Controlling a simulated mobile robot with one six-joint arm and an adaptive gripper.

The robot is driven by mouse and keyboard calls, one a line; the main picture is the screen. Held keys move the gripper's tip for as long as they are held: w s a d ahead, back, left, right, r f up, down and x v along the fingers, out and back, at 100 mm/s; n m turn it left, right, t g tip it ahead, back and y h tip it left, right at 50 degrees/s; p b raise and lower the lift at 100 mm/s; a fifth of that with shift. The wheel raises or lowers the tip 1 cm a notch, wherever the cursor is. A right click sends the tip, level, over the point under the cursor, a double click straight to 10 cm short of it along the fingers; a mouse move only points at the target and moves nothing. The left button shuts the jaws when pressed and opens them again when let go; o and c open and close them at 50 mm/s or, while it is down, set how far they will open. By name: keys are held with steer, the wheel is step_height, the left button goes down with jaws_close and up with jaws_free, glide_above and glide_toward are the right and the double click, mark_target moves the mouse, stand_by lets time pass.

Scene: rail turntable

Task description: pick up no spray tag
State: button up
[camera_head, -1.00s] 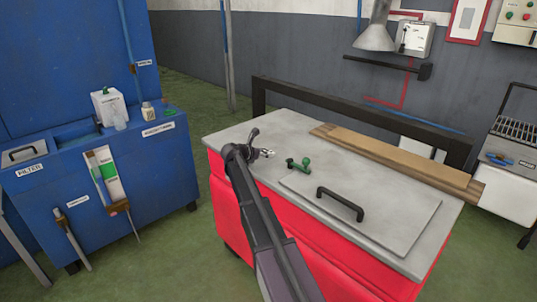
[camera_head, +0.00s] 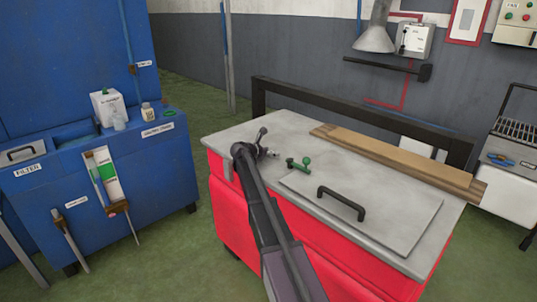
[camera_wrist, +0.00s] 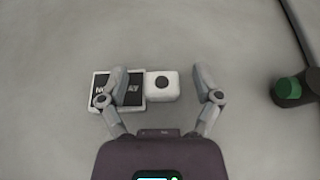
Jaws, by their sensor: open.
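The no spray tag (camera_wrist: 131,99) lies on the grey bench top in the wrist view. It has a dark, white-edged plate with partly hidden white lettering, and a white block (camera_wrist: 161,86) with a black round spot at its right. My gripper (camera_wrist: 161,80) is open above it. The left finger crosses in front of the dark plate; the right finger is over bare top, right of the white block. Nothing is held. In the head view my gripper (camera_head: 267,152) is low over the left part of the bench, and the tag cannot be made out there.
A green-knobbed valve piece (camera_head: 299,164) lies right of my gripper; its green knob shows in the wrist view (camera_wrist: 289,90). A lid with a black handle (camera_head: 341,203) lies farther right. A wooden plank (camera_head: 395,160) runs along the back. A blue cabinet (camera_head: 165,170) stands left.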

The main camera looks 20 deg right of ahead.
steer(key=c, duration=0.9)
steer(key=shift+c, duration=0.2)
steer(key=shift+r, duration=0.15)
step_height(320, 180, up, 4)
steer(key=p, duration=0.4)
steer(key=shift+f, duration=0.2)
steer(key=d, duration=1)
steer(key=w+d+r+p, duration=0.1)
steer(key=d, duration=0.5)
